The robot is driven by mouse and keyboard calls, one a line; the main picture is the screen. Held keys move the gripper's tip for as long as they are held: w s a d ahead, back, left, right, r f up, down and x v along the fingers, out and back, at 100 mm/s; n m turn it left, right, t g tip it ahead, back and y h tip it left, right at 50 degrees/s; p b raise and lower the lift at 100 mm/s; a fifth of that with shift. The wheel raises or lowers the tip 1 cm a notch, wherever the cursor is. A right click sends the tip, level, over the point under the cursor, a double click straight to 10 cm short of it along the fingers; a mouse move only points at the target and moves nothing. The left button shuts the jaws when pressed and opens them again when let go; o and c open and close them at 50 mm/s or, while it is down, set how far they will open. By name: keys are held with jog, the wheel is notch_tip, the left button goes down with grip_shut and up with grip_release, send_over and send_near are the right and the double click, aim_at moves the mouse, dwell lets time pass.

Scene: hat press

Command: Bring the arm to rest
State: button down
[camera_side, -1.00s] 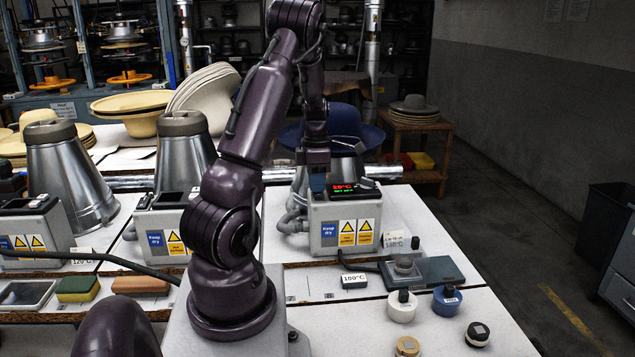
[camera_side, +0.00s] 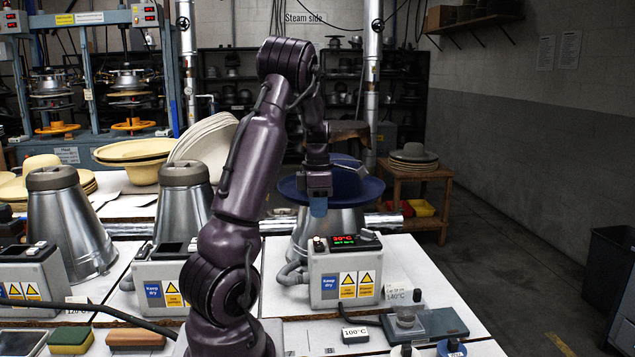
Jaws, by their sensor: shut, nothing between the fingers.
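My gripper (camera_side: 318,207) points down in front of the blue hat (camera_side: 352,186), above the control box (camera_side: 345,270) with the lit red and green display. Its fingers look closed, and nothing shows between them. It is clear of the box top. The blue hat sits on a metal cone (camera_side: 340,224), partly hidden behind my arm and gripper.
Two bare metal cones (camera_side: 68,225) stand to the left, each with a control box. A side table with stacked hats (camera_side: 413,158) stands behind. Open floor lies to the right.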

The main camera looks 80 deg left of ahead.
notch_tip(320, 180, up, 7)
jog(key=w+d+m+t, duration=0.1)
jog(key=w+d+m, duration=0.2)
jog(key=d+m, duration=0.6)
jog(key=w+d+m+t, duration=0.1)
jog(key=w+d+m, duration=0.35)
jog(key=m, duration=0.75)
jog(key=s+d+r+m+t, duration=0.1)
jog(key=s+d+m, duration=0.1)
jog(key=d+m, duration=0.5)
jog(key=s+d+r+m+t, duration=0.2)
jog(key=d+m, duration=0.6)
jog(key=d, duration=0.7)
jog(key=shift+s+d+r+t, duration=0.15)
jog(key=shift+s+r+t, duration=0.05)
jog(key=shift+s+t, duration=0.1)
